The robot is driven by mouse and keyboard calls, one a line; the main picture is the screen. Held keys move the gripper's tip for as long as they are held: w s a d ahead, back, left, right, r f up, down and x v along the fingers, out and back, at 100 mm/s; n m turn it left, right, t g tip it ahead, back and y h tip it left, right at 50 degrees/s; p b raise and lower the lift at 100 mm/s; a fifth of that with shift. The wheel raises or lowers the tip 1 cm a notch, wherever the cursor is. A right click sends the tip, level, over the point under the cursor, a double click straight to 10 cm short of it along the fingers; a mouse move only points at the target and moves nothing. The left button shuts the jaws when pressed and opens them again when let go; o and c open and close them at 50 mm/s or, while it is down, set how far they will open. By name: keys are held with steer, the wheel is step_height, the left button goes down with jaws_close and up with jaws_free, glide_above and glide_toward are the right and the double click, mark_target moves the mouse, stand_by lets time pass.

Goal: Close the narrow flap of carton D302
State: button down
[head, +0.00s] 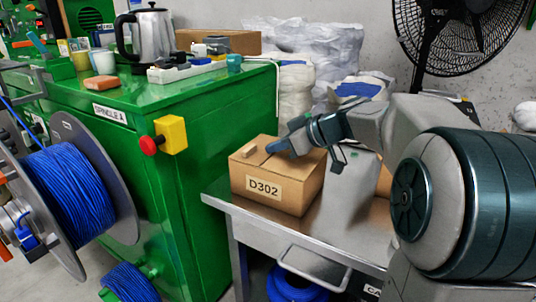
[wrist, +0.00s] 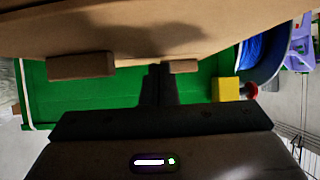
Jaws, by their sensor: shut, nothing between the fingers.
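I cannot clearly tell the narrow flap from the rest of the top. My gripper (head: 271,149) is at the top of the carton, fingers shut and empty. In the wrist view a broad brown carton surface (wrist: 190,25) fills the upper part. The shut fingers (wrist: 160,72) reach up to it, between two small brown blocks (wrist: 80,66); whether they touch is unclear.
The carton stands on a metal cart (head: 240,207) beside a green cabinet (head: 190,130), which bears a kettle (head: 149,38) and small items. A yellow box with a red button (head: 172,135) sticks out from the cabinet. A blue cable reel (head: 70,195) is at left, a black fan (head: 450,35) behind.

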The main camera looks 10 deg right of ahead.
steer(key=shift+f, duration=0.15)
stand_by(0.7)
steer(key=shift+r, duration=0.8)
steer(key=shift+s+d+r, duration=0.2)
steer(key=shift+d+r, duration=0.05)
steer(key=p+v, duration=0.4)
steer(key=v, duration=0.9)
steer(key=s+a+r+m+g+h+p, duration=0.4)
steer(key=s+a+p, duration=0.35)
steer(key=p, duration=0.65)
steer(key=s+a+r+m+g+h+p, duration=0.1)
steer(key=s+r+m+h+p, duration=0.4)
steer(key=s+p, duration=0.6)
steer(key=r+m+p, duration=0.1)
steer(key=p, duration=0.5)
steer(key=shift+r, duration=0.15)
